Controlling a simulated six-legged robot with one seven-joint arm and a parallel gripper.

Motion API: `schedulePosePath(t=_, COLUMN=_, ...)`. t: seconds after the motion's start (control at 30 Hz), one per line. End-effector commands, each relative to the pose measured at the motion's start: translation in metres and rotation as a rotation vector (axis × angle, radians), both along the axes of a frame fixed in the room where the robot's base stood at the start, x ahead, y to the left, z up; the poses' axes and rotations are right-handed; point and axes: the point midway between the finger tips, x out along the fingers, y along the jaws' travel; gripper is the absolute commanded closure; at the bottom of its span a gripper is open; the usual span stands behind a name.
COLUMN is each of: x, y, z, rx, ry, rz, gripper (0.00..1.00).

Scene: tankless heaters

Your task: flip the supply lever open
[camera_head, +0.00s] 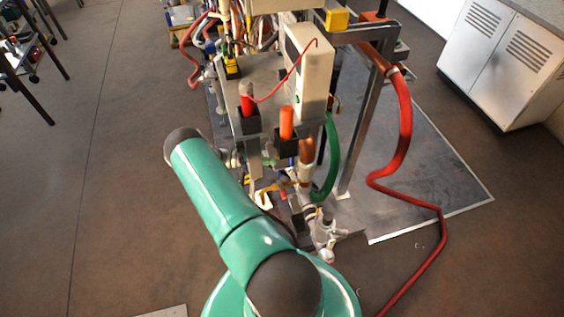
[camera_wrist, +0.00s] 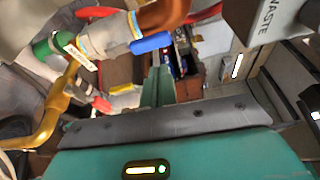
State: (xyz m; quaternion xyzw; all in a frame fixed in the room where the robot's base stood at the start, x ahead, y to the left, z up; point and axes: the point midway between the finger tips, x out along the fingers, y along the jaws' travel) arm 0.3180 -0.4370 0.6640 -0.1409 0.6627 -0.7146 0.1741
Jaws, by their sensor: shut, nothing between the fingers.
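In the wrist view, a blue lever (camera_wrist: 151,43) sits on a valve joined to a copper pipe (camera_wrist: 160,14). A white tag (camera_wrist: 75,52) with unreadable print is beside it, near a green collar. A red lever-like part (camera_wrist: 101,103) is lower left, by a brass pipe (camera_wrist: 52,115). I cannot tell from the markings which one is the supply lever. My gripper (camera_wrist: 160,74) shows as narrow teal fingers, shut and empty, below the blue lever and apart from it in the picture. In the head view my gripper is not seen; my teal arm covers part of the valves.
In the head view, a white heater unit (camera_head: 308,72) stands on a metal frame. A red hose (camera_head: 400,130) loops to the floor, and a green hose (camera_head: 330,160) hangs beside the pipes.

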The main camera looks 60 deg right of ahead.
Motion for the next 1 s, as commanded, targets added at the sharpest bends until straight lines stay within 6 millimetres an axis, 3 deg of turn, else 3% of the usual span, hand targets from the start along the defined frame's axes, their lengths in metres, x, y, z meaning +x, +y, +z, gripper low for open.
schedulePosePath(t=0.2, x=0.041, y=0.021, z=0.000, rx=0.001, ry=0.000, rz=0.000, gripper=1.00)
schedulePosePath(t=0.37, x=0.058, y=0.029, z=0.000, rx=0.001, ry=0.002, rz=-0.002, gripper=1.00)
schedulePosePath(t=1.0, x=0.062, y=0.031, z=0.001, rx=0.002, ry=0.003, rz=-0.004, gripper=1.00)
